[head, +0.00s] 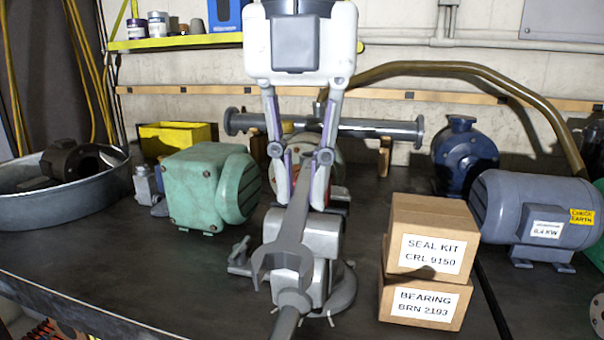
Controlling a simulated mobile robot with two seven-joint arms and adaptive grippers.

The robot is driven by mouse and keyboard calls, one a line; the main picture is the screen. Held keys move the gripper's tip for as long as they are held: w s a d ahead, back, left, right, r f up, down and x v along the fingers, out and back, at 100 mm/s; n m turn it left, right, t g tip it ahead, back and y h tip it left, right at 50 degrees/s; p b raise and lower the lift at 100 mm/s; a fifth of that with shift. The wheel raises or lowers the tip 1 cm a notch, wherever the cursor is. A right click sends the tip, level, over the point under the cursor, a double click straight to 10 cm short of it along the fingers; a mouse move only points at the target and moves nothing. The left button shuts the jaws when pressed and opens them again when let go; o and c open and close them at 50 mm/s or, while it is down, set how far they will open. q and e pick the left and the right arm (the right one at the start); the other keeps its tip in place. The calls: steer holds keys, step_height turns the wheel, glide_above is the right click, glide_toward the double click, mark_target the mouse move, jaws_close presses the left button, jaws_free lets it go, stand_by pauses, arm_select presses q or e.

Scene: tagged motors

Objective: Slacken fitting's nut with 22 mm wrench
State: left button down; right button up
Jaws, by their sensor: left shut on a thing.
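My left gripper (302,168) comes down from the top centre and is shut on a grey open-ended wrench (296,214). The wrench points down toward the near side, its open jaw (270,262) lowest. No size mark is readable on it. Just below the jaw is a grey rod-like part (288,308), perhaps the fitting; I cannot tell whether the jaw touches it. A light grey vise-like body (322,240) stands behind and beside the wrench, partly covered by it. The nut cannot be made out clearly. My right gripper is not in view.
Two stacked cartons (418,240) stand close at right, with a grey motor (538,215) beyond. A green motor (205,188) and a round metal tub (60,205) are at left. A flanged pipe (380,129) lies behind. Dark bench top (170,285) is clear at front left.

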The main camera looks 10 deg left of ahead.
arm_select(q)
steer(key=shift+r, duration=0.65)
steer(key=shift+r, duration=0.9)
steer(key=w+a+m, duration=0.4)
steer(key=a+m, duration=0.6)
steer(key=m, duration=0.2)
steer(key=shift+w+a+m, duration=0.3)
steer(key=shift+w, duration=0.1)
steer(key=shift+f, duration=0.15)
steer(key=shift+f, duration=0.9)
steer(key=shift+f, duration=0.1)
steer(key=shift+f, duration=0.6)
